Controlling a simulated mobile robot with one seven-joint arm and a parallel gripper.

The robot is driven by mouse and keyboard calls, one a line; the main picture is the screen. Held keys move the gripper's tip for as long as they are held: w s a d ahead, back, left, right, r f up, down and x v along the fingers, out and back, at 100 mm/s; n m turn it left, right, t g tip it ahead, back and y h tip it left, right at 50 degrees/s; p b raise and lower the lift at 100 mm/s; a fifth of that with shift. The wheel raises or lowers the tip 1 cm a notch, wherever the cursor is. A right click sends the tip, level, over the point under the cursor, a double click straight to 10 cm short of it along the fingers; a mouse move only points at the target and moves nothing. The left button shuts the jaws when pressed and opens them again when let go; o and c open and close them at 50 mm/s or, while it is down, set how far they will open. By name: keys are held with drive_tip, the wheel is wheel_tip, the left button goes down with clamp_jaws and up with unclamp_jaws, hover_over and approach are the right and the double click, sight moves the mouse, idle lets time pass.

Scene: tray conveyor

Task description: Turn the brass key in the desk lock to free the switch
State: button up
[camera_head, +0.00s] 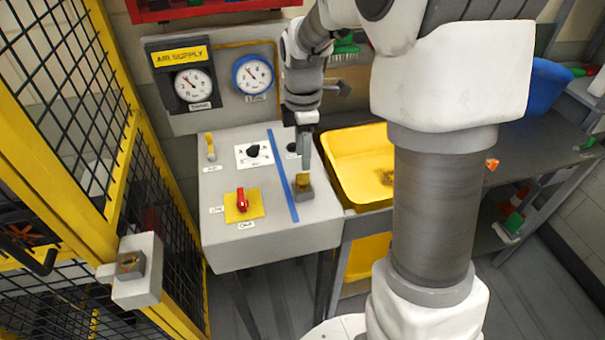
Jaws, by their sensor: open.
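The brass key (303,179) stands in the desk lock (303,192), a small grey block on the right part of the sloped grey desk (285,241). My gripper (304,170) is open and points down over the key, very close to it. I cannot tell whether the fingers are around the key or touching it. A red switch handle (242,200) sits on a yellow plate at the desk's front left. A black knob (253,150) on a white dial plate is behind it. Part of the desk's back right is hidden by my arm.
A blue strip (282,176) runs down the desk. A yellow tray (361,164) stands right of the desk. Two gauges, one black (194,84) and one blue (252,76), are on the panel behind. A yellow mesh fence (103,190) stands close on the left.

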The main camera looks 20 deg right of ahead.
sight(303, 173)
wheel_tip(303, 173, down, 7)
drive_tip(key=shift+f, duration=0.2)
idle(0.3)
clamp_jaws()
idle(0.4)
drive_tip(key=shift+m, duration=1.5)
